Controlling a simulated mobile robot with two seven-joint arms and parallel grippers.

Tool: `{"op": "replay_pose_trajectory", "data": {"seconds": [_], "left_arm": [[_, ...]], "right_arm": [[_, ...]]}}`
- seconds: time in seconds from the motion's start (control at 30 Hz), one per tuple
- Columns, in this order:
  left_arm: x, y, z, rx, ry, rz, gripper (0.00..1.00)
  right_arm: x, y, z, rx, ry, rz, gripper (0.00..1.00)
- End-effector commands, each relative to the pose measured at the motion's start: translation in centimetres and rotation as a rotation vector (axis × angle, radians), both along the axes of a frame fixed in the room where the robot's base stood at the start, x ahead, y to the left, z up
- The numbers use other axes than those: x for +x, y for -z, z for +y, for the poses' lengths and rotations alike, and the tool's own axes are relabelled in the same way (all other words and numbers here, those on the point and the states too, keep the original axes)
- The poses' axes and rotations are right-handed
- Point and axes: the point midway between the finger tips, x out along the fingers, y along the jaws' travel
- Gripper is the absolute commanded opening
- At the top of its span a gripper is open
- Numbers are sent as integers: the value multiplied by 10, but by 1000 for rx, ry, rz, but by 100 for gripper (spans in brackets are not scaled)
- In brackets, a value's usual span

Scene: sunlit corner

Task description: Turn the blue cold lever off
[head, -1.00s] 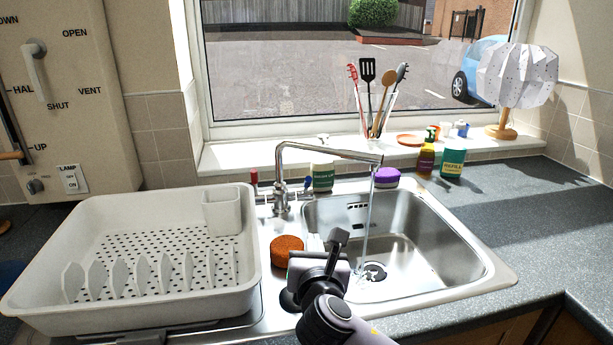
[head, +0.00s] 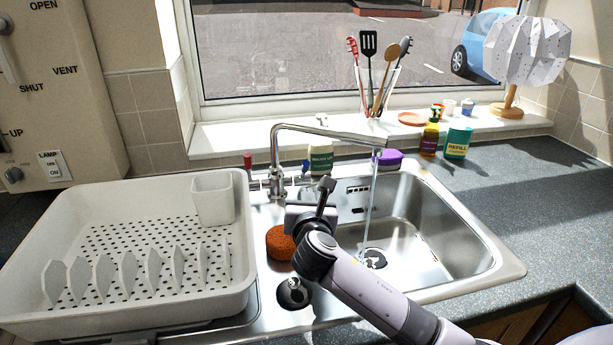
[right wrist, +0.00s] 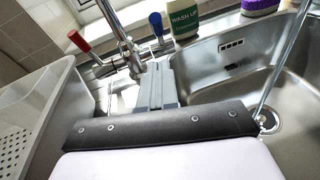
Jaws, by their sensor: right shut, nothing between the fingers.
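The blue cold lever (head: 306,167) stands at the right side of the tap's base, just left of the wash-up bottle. It shows clearly in the right wrist view (right wrist: 156,23), upright and beyond my fingertips. The chrome tap (head: 277,160) arches over the sink, and a stream of water (head: 369,195) falls from its spout. The red lever (head: 248,160) is on the tap's left side. My right gripper (head: 327,184) is shut and empty, in front of and a little below the blue lever, apart from it. Its closed fingers (right wrist: 155,80) point toward the tap. My left gripper is out of view.
The steel sink (head: 425,215) lies right of my arm. A white dish rack (head: 110,200) fills the left. The green wash-up bottle (head: 320,161) stands close by the blue lever.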

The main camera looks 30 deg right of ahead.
Motion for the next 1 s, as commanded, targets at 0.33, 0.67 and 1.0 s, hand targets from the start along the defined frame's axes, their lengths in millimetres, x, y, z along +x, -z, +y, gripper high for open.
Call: {"op": "replay_pose_trajectory", "data": {"seconds": [0.33,0.67,1.0], "left_arm": [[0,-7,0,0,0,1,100],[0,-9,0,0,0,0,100],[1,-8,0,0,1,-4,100]], "right_arm": [[41,-15,-19,1,1,-2,0],[49,-20,-24,0,0,1,0],[55,-20,-24,0,0,0,0]]}}
